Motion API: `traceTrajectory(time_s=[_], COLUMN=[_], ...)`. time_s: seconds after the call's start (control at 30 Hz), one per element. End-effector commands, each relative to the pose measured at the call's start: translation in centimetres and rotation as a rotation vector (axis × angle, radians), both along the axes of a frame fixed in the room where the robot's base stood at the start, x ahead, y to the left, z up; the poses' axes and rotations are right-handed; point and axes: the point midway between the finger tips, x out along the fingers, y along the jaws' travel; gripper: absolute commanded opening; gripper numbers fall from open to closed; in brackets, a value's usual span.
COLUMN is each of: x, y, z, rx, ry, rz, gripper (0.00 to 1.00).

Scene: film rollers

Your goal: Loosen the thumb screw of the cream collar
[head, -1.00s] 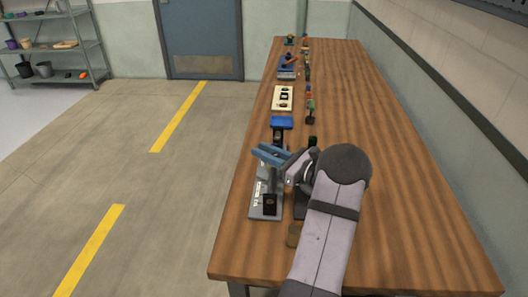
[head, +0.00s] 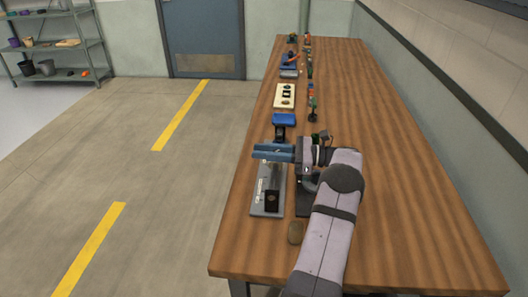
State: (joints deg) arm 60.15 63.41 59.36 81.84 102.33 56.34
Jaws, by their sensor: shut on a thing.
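My gripper (head: 274,152), with blue-grey fingers, reaches left from the wrist over the grey base plate (head: 262,204) at the near end of the bench. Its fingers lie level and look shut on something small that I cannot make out. I cannot pick out the cream collar or its thumb screw; the fingers and wrist cover the upper part of the near stand. A small black block (head: 271,200) stands on the front of the grey plate.
Beyond the gripper stands a blue-topped fixture (head: 284,119), then a cream plate (head: 279,100) with dark parts. More fixtures line the bench's left side. The wooden bench (head: 400,170) is clear on the right.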

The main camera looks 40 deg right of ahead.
Motion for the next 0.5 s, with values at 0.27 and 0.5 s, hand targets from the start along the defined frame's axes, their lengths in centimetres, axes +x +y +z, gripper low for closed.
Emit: traceTrajectory(time_s=[0.27, 0.5], x=[-0.29, -0.44], y=[0.24, 0.39], z=[-0.13, -0.04], rx=[-0.001, 0.0], ry=[-0.001, -0.001], rz=[0.099, 0.15], gripper=[0.0, 0.0])
